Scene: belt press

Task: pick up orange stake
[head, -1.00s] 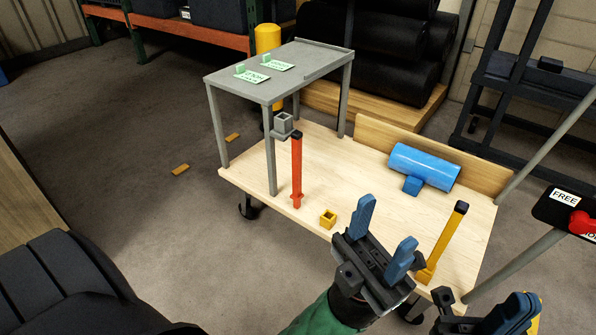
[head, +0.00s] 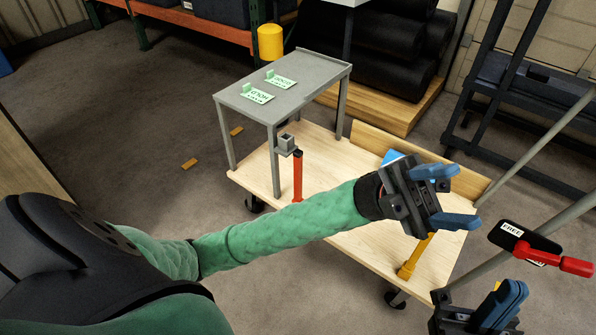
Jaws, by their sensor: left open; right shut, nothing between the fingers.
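The orange stake (head: 297,175) stands upright on the wooden cart deck, by the grey stand's front leg. It has a black top, and its foot is hidden behind my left arm. My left gripper (head: 468,196) is open and empty, above the right part of the cart and well to the right of the orange stake. A yellow stake (head: 413,258) leans below my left gripper, its upper part hidden by it. My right gripper (head: 514,291) is shut and empty at the bottom right, apart from both stakes.
The grey stand (head: 320,82) carries two green labelled cards and a grey square socket (head: 286,143). A blue cylinder (head: 391,156) is mostly hidden behind my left gripper. A red handle (head: 570,264) with a FREE sign is at right. My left arm crosses the cart deck (head: 340,262).

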